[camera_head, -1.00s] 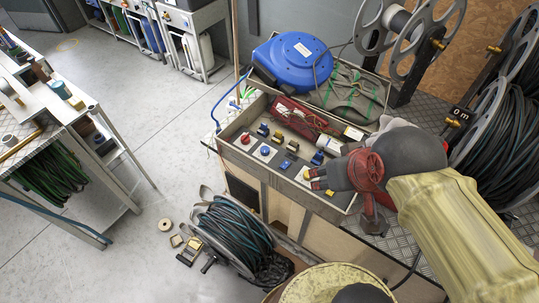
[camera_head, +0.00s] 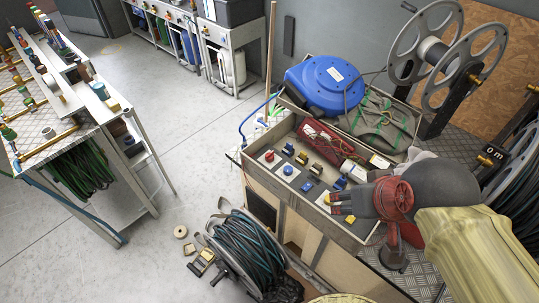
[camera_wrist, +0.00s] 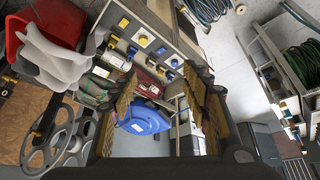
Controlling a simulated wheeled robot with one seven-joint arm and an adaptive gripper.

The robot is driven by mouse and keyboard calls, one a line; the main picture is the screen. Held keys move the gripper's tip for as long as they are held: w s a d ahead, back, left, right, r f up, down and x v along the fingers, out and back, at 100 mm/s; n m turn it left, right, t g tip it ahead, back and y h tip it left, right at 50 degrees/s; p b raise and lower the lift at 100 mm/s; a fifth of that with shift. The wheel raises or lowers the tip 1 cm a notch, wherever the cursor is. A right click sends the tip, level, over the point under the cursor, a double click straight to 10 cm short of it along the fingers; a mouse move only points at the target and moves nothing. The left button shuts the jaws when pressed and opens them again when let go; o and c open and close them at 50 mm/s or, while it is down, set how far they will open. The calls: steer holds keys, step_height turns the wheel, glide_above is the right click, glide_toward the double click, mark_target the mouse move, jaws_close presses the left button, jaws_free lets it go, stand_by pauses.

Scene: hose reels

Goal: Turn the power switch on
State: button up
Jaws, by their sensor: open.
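A grey control panel (camera_head: 297,203) runs along the front of the bench, with several coloured knobs and switches. A red knob (camera_head: 269,156) and a blue knob (camera_head: 288,170) sit on white plates at its left end. The panel (camera_wrist: 150,42) lies beyond the fingertips there. In the head view my arm hides part of the bench.
A blue hose reel (camera_head: 325,85) and a grey metal reel (camera_head: 437,52) stand behind the panel. A hose reel (camera_head: 245,248) lies on the floor in front.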

steer(key=w+a+r+n+g, duration=0.25)
steer(key=w+n, duration=0.25)
steer(key=w, duration=1)
steer(key=n+g+p, duration=0.1)
steer(key=n+g, duration=0.2)
steer(key=n, duration=1)
glide_above(270, 154)
step_height(270, 154, down, 36)
steer(key=shift+w+f, duration=0.1)
steer(key=shift+f, duration=0.1)
steer(key=shift+a+f+b, duration=0.1)
steer(key=shift+f+b, duration=0.35)
steer(key=shift+f, duration=3.7)
steer(key=shift+c, duration=0.3)
steer(key=c, duration=1.1)
